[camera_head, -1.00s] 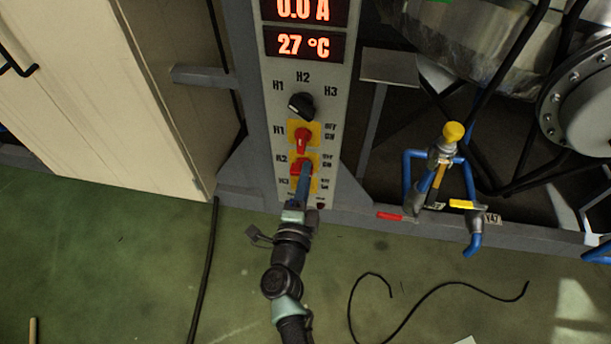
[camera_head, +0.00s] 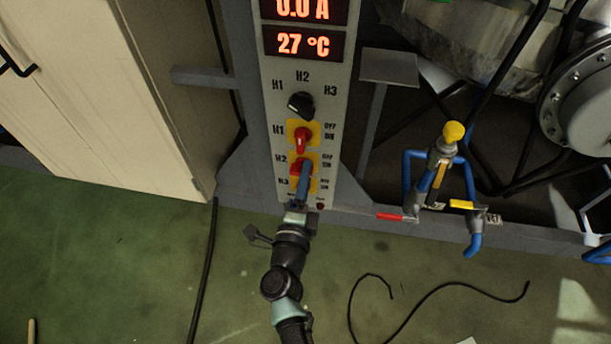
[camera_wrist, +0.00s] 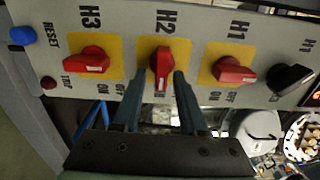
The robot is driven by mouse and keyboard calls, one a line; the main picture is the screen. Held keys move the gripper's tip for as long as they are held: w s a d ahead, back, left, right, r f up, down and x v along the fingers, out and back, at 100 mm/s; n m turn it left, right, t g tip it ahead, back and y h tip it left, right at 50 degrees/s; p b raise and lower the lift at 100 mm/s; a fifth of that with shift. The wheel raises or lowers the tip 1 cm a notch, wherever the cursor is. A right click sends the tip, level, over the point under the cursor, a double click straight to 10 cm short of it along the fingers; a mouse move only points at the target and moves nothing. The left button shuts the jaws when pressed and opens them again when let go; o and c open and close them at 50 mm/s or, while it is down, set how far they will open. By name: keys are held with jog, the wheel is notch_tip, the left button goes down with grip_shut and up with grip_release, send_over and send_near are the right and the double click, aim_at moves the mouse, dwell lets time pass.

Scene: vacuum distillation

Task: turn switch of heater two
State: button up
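The red switch of heater two (camera_wrist: 161,68), on a yellow plate marked H2, is in the middle of the wrist view. It points along the picture's vertical, crosswise to the red H1 switch (camera_wrist: 232,70) and H3 switch (camera_wrist: 87,63). My gripper (camera_wrist: 160,80) has its two fingers apart, one on each side of the H2 switch near its lower end. Narrow gaps seem to show between fingers and switch. In the head view, my gripper (camera_head: 304,170) partly hides the H2 switch (camera_head: 296,166) and the H3 plate.
A black selector knob (camera_head: 301,104) sits above the switches, below a display reading 27 °C (camera_head: 304,45). A blue button (camera_wrist: 23,36) is at the panel's end. Blue pipes with a yellow-topped valve (camera_head: 453,132) stand to the right. Open green floor lies in front.

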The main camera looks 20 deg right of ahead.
dwell(0.3)
jog(key=p+v, duration=0.3)
jog(key=v, duration=1)
jog(key=shift+w, duration=0.1)
